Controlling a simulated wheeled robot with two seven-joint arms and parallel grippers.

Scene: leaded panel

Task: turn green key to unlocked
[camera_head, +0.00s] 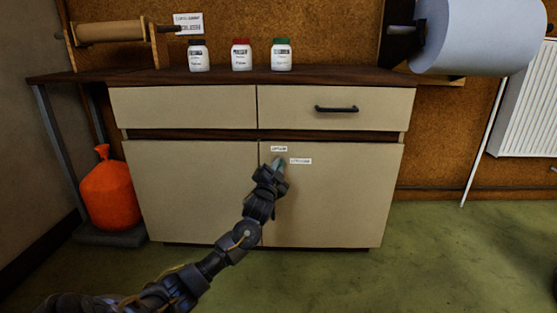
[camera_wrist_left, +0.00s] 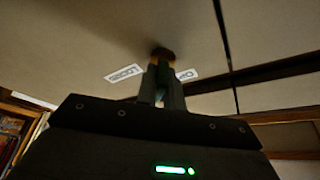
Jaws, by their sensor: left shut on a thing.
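The green key (camera_head: 281,161) sits at the lock in the right cabinet door (camera_head: 340,205), near that door's upper left corner. My left gripper (camera_head: 276,170) is shut on the key, with its fingers against the door front. In the left wrist view, the fingers (camera_wrist_left: 162,88) close around a dark green piece below a brownish round lock (camera_wrist_left: 162,53). One small white label (camera_head: 279,149) is above the key and another (camera_head: 300,161) is to its right. Their words are too small to read surely. The fingers hide most of the key, so its exact angle cannot be told. My right gripper is out of view.
The drawer with a black handle (camera_head: 337,109) is above the door and looks shut. Three lidded jars, one with a green lid (camera_head: 281,54), stand on the dark worktop (camera_head: 340,76). An orange sack (camera_head: 108,190) is left of the cabinet. The green floor in front is clear.

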